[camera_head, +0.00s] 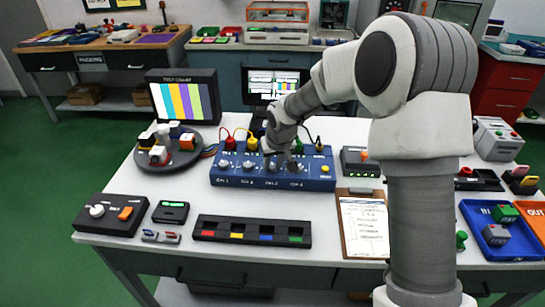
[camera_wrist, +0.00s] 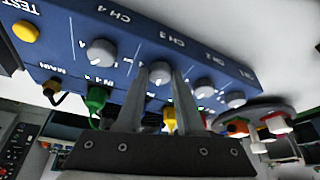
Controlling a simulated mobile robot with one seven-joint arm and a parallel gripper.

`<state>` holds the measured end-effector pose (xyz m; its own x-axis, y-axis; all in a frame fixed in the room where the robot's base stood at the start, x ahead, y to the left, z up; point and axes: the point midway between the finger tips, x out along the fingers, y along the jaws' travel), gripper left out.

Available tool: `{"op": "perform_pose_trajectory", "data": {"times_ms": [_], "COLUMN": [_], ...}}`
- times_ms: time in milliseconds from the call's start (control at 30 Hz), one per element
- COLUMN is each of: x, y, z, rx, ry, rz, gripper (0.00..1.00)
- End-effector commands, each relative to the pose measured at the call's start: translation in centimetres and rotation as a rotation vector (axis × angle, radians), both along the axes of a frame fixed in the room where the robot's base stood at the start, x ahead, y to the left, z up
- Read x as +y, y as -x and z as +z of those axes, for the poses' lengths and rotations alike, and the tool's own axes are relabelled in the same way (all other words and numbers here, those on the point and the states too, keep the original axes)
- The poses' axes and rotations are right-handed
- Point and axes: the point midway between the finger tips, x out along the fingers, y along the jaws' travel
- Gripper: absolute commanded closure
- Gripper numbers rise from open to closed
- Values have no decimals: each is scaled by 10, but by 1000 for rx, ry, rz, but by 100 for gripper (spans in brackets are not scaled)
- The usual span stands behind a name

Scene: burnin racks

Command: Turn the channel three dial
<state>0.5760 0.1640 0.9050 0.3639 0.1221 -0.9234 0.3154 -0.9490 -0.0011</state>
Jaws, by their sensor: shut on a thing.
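The blue channel box (camera_head: 320,184) stands on the table in the head view, with a row of grey dials along its top. In the wrist view it appears tilted, with the panel (camera_wrist: 130,30) marked CH 1 to CH 4. The channel three dial (camera_wrist: 160,70) sits between the two fingers of my gripper (camera_wrist: 160,82), which is shut on it. The channel four dial (camera_wrist: 101,52) and channel two dial (camera_wrist: 203,89) are outside the fingers, one on each side. In the head view, my wrist hangs over the box and partly hides the gripper.
Coloured plugs and cables line the box's back edge. A round turntable (camera_head: 180,166) with small blocks and a test chart monitor (camera_head: 185,98) stand left. A clipboard (camera_head: 363,226), a black slotted tray (camera_head: 252,231) and a dial unit (camera_head: 112,213) lie in front.

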Motion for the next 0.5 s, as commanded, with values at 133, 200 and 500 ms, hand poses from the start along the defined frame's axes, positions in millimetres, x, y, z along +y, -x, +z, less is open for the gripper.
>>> {"op": "perform_pose_trajectory", "data": {"times_ms": [133,200,500], "x": [-3,-4,-5], "y": [0,-1,-2], "z": [5,5,3], "rx": [5,5,4], "ry": [-2,-2,-4], "rz": [135,202,487], "gripper": [100,100,100]}}
